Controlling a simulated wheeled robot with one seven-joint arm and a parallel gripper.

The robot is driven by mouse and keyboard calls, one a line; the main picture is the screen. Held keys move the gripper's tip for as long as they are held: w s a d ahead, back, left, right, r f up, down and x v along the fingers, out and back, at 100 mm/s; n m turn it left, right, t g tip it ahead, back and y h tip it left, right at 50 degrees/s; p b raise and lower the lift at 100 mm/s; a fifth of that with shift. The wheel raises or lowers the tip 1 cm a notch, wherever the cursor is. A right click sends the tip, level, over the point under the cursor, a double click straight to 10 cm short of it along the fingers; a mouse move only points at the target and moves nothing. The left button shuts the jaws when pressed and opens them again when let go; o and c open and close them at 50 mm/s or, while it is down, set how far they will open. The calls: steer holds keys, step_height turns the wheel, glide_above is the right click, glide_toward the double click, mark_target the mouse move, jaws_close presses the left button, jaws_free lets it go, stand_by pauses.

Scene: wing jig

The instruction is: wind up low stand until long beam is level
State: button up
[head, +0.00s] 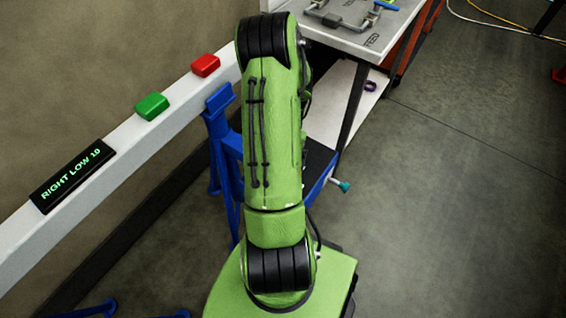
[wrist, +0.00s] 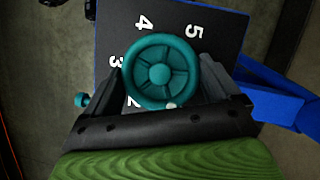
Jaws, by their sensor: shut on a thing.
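The long beam (head: 150,140) is white and runs from the lower left to the upper middle of the head view. Its dark display (head: 72,176) reads "RIGHT LOW" and a number that looks like 10. A blue stand (head: 218,130) is by the beam, partly hidden behind my arm. In the wrist view a teal handwheel (wrist: 160,71) sits over a dark dial plate (wrist: 222,48) with white numbers 2 to 5. My gripper (wrist: 163,82) is shut on the handwheel, one finger on each side. The head view hides my gripper behind my arm.
A green block (head: 152,106) and a red block (head: 205,65) sit on the beam. A teal knob (head: 343,186) sticks out right of my arm. A table (head: 370,40) with a metal fixture stands at the top.

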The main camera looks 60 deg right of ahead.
steer(key=m+t, duration=0.1)
steer(key=m, duration=0.2)
steer(key=m+t+p, duration=0.1)
steer(key=m, duration=0.2)
steer(key=shift+s+r+t+h, duration=0.1)
steer(key=shift+s+t+h, duration=0.1)
steer(key=shift+t+h, duration=0.1)
steer(key=m, duration=0.3)
steer(key=m+t+h, duration=0.1)
steer(key=m, duration=0.1)
steer(key=shift+s+m+t, duration=0.1)
steer(key=shift+m+t, duration=0.2)
steer(key=shift+m, duration=0.1)
steer(key=o, duration=0.8)
steer(key=p+v, duration=0.5)
steer(key=v, duration=1)
steer(key=shift+s+r, duration=0.2)
steer(key=shift+r, duration=0.1)
steer(key=shift+w, duration=0.15)
